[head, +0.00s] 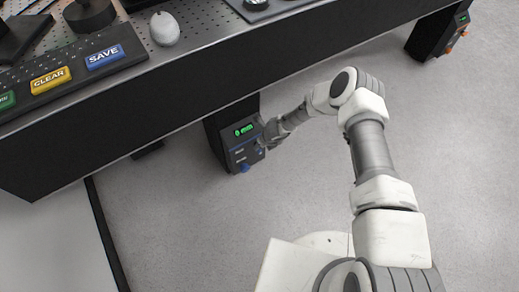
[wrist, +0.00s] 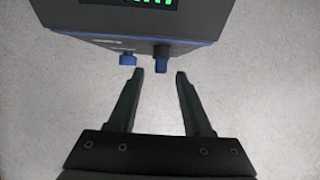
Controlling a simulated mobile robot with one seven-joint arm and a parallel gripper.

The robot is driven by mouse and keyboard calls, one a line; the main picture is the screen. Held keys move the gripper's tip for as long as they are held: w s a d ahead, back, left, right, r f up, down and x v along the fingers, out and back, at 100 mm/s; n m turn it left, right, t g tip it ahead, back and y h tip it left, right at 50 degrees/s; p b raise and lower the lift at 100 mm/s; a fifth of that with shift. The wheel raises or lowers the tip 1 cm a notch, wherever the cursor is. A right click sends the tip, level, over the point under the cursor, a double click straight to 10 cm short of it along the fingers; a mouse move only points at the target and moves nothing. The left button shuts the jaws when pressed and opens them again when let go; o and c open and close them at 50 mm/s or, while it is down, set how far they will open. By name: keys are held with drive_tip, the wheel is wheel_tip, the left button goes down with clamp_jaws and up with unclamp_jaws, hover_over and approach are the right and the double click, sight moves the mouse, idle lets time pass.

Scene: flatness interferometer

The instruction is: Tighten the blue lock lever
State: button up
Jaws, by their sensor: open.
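A dark control box (head: 242,146) with a green lit display is on the table leg, below the bench edge. In the wrist view its lower part (wrist: 140,20) shows at the top. Two blue parts stick out of it: a left one (wrist: 127,59) and a darker right one (wrist: 161,58). I cannot tell for sure which is the lock lever. In the head view one blue part (head: 245,168) shows at the box's lower edge. My gripper (wrist: 160,72) is open and empty, its fingertips just short of the right blue part. In the head view my gripper partly covers the box's right side.
The bench (head: 250,50) overhangs the box. On it are a blue SAVE button (head: 105,57), a yellow CLEAR button (head: 50,80) and a white mouse (head: 164,28). A similar box with orange parts (head: 450,42) is at far right. The grey floor (head: 180,220) is open.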

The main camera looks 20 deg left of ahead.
drive_tip(key=b+x, duration=0.1)
drive_tip(key=x, duration=0.3)
drive_tip(key=shift+f+b, duration=0.15)
drive_tip(key=shift+b, duration=0.2)
drive_tip(key=shift+w+a+f+b, duration=0.15)
drive_tip(key=shift+w+f+b, duration=0.05)
drive_tip(key=shift+f+b, duration=0.15)
drive_tip(key=shift+c, duration=0.3)
clamp_jaws()
